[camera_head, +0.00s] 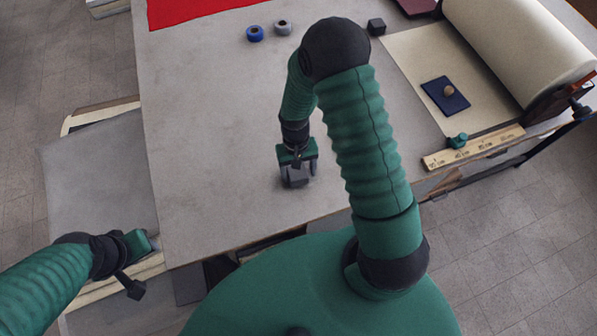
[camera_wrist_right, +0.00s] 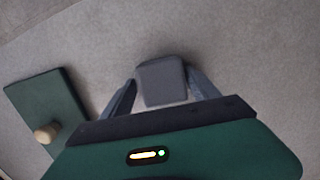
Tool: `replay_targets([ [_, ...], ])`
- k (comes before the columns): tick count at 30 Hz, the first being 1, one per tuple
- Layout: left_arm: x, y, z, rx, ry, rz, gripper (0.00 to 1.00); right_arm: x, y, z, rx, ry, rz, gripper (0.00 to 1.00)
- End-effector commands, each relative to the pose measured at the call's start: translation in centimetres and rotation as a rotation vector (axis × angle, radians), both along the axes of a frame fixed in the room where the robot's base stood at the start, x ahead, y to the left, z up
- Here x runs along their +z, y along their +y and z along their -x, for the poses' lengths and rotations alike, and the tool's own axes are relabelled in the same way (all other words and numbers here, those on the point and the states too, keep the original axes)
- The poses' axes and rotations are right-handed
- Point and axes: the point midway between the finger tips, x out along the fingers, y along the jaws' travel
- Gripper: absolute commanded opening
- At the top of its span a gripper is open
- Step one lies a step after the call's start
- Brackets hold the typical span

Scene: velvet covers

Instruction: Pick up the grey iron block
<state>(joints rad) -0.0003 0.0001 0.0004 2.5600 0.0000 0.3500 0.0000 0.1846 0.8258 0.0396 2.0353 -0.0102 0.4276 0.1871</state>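A grey block (camera_head: 295,180) sits on the table below my right gripper (camera_head: 299,171). In the right wrist view the block (camera_wrist_right: 162,82) lies between the two fingertips of the right gripper (camera_wrist_right: 162,78). The fingers are spread, one on each side, with narrow gaps, and whether either touches the block cannot be told. My left gripper (camera_head: 148,241) is low at the table's left front edge, far from the block; its opening is not clear.
A green board with a wooden knob (camera_wrist_right: 45,132) lies left of the block in the wrist view. The table's left side (camera_head: 205,130) is clear.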

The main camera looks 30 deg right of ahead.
Motion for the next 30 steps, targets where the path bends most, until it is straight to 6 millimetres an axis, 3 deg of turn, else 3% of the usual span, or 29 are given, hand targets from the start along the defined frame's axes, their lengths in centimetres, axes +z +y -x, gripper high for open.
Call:
replay_targets([
  [2,0.0,0.02,0.0,0.0,0.0,0.0,0.36,0.05,0.1,0.01,0.001,-0.001,0.0,0.58],
  [15,0.02,0.02,0.0,0.001,0.0,0.0,0.36,0.04,-0.14,-0.02,0.0,0.0,-0.001,0.0],
  [30,-0.14,0.02,0.0,0.001,0.0,0.0,0.36,0.38,-0.13,-0.08,0.001,-0.001,-0.001,0.0],
])
